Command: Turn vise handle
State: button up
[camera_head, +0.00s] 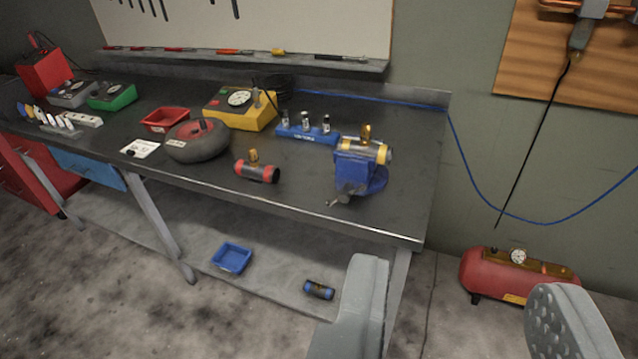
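A blue vise (357,178) is fixed near the front right end of the dark workbench (300,201). A yellow and grey cylinder with a brass fitting (371,151) sits at the top of its jaws. The vise handle (339,200) is a small metal piece at the vise's lower front, near the bench edge; its exact angle is hard to tell. My gripper (455,315) is open, with two grey fingers wide apart at the bottom right. It is empty, in front of and to the right of the bench, apart from the vise.
A red compressor (515,276) stands on the floor at right. A blue hose (472,188) hangs along the wall.

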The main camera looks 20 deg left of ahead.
aim_at(348, 189)
jog(key=u, duration=0.05)
jog(key=i, duration=0.85)
jog(key=z, duration=0.25)
